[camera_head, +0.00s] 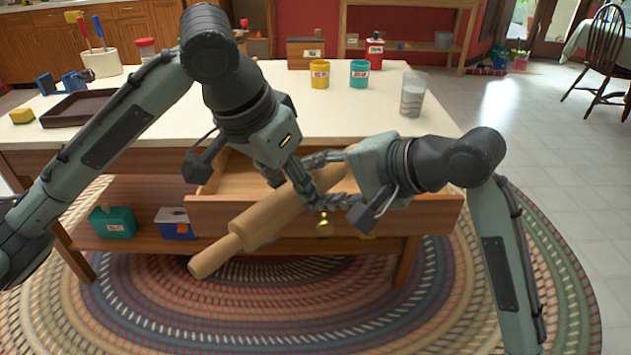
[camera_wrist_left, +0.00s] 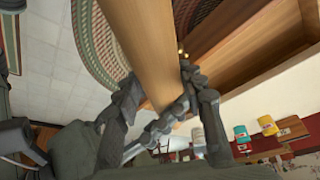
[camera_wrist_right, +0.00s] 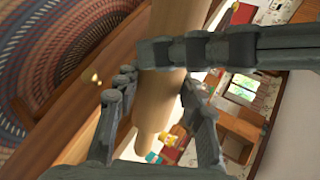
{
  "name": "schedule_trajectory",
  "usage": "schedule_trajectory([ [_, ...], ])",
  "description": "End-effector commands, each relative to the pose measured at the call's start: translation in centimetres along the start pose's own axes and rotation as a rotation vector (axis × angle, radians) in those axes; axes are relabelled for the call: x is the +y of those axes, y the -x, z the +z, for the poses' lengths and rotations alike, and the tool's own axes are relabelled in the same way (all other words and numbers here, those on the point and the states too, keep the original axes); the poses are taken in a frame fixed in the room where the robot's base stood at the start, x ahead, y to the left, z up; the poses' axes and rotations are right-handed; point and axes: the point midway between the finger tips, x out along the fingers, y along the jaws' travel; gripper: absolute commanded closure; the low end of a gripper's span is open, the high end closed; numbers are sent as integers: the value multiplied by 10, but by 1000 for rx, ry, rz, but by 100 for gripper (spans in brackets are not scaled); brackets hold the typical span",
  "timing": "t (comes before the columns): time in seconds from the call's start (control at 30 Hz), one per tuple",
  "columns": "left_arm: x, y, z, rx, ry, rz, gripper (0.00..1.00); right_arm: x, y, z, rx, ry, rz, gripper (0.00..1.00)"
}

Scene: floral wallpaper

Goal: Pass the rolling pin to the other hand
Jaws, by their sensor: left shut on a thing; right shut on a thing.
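The wooden rolling pin (camera_head: 272,216) is held in the air in front of the open drawer (camera_head: 405,216), tilted with its near handle low at the left. My left gripper (camera_head: 312,196) is shut on the pin from above, near its middle. My right gripper (camera_head: 335,178) comes in from the right and is also shut on it, close beside the left one. In the left wrist view the pin (camera_wrist_left: 144,50) runs between the fingers (camera_wrist_left: 160,125). In the right wrist view the pin (camera_wrist_right: 160,100) passes between the fingers (camera_wrist_right: 158,105). The far end is partly hidden by my right gripper.
The table top (camera_head: 270,85) stands behind the grippers. It holds a dark tray (camera_head: 80,108), a yellow can (camera_head: 319,74), a teal can (camera_head: 359,74) and a glass (camera_head: 412,95). A teal box (camera_head: 112,222) sits on the lower shelf. The rug (camera_head: 300,310) in front is clear.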

Motion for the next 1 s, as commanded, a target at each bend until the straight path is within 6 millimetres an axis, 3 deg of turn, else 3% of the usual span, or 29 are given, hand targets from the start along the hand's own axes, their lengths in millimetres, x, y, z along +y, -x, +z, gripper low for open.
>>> schedule_trajectory([
  [0.03, 0, 1, -1, 2, 0, -1, 81, 0, 0, 0, 0, 0, 1, 84],
  [0.17, 0, 1, -1, 2, 0, -1, 81, 0, 0, 0, 0, 0, 1, 100],
  [0.2, 0, 1, -1, 2, 0, -1, 57, -1, 0, 0, 1, 0, -1, 100],
  [0.37, 0, 1, 0, 1, 0, -1, 37, -1, 0, 0, 1, 1, -1, 100],
  [0.77, 0, 7, -1, 2, 0, -2, 36, -1, 0, 0, 1, 0, -2, 100],
  [1.0, 0, 52, -1, 6, -1, -3, 36, -1, 0, 0, 0, 0, -2, 100],
])
